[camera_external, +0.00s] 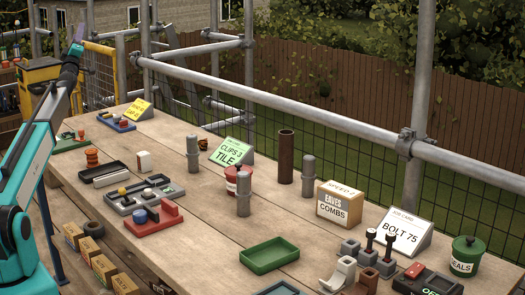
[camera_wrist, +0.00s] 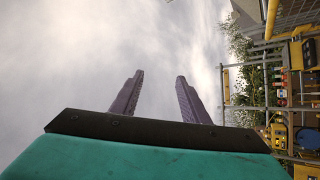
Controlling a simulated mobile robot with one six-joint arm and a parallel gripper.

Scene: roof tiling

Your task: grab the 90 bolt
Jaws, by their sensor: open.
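Two dark bolts stand upright in grey holder blocks at the right front of the bench in the external view, a left bolt (camera_external: 370,240) and a right bolt (camera_external: 389,244). No size mark is readable on either, so I cannot tell which is the 90. A card (camera_external: 404,233) reading "BOLT 75" stands behind them. My gripper (camera_wrist: 159,76) is open and empty in the wrist view, pointing at the sky. In the external view it (camera_external: 78,30) is raised at the upper left, far from the bolts.
The wooden bench (camera_external: 195,236) has bare boards at its middle and front. A green tray (camera_external: 269,255), an eaves combs box (camera_external: 339,203), a brown tube (camera_external: 285,157) and grey posts stand around. A green seals tub (camera_external: 466,257) is at right. Scaffold rails run behind.

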